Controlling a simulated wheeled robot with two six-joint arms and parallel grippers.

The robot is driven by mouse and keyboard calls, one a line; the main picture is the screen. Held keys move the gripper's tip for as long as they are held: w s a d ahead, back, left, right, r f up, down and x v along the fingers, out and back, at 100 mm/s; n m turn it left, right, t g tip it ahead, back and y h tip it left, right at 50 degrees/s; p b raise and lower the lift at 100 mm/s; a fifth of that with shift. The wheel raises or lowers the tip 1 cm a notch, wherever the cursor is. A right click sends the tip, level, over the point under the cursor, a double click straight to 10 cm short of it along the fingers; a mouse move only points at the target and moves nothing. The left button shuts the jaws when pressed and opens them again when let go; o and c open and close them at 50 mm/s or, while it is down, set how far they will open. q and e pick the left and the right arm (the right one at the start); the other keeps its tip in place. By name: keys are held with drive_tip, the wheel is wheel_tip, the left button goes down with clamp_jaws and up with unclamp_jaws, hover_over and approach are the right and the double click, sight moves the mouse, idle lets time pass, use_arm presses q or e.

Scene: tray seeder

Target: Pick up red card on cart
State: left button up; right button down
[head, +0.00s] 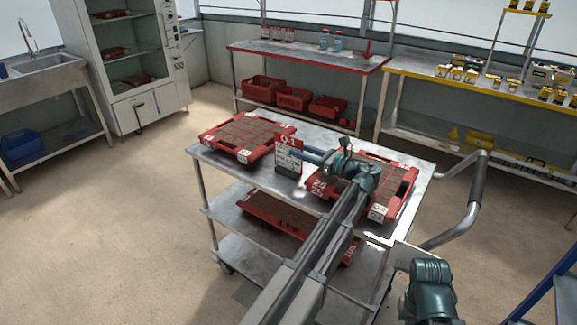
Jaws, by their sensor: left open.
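The red card (287,142), with a red header and a white and dark lower part, stands upright on the cart's top shelf (232,178). It is between two red trays. My left gripper (304,153) reaches over the cart from the front, its fingers pointing left at the card's right edge. It is open. I cannot tell whether the fingers touch the card or only overlap it in view. Of my right arm, only a part shows at the lower right; its gripper is out of view.
A red tray (262,155) filled with brown cells lies left of the card. Another red tray (407,197) lies right, partly behind my arm. A third tray (262,211) is on the shelf below. The cart's handle (476,195) curves out right. Open floor lies left.

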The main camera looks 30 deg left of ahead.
sight(288, 155)
use_arm(q)
drive_tip(key=a, duration=0.5)
drive_tip(key=shift+w+a, duration=0.1)
drive_tip(key=shift+w, duration=0.2)
clamp_jaws()
idle(1.1)
